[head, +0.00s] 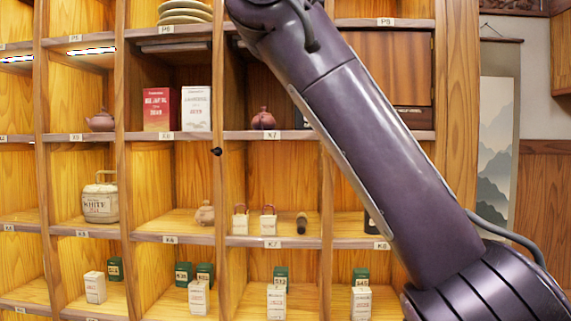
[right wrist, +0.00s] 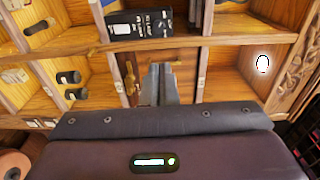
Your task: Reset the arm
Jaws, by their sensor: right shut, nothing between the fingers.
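My right arm (head: 375,150) crosses the head view from the lower right to the top middle, in front of the shelf (head: 175,136). Its gripper is outside the head view. In the right wrist view my right gripper (right wrist: 159,84) is shut and empty, its fingers pointing toward the shelf compartments. I cannot tell how far they are from the wood. My left gripper is in neither view.
The shelf holds red and white boxes (head: 162,109), a round teapot (head: 264,119), a white basket (head: 100,200) and several small boxes (head: 95,287). My arm hides part of the right compartments. A landscape scroll (head: 497,150) hangs at the right.

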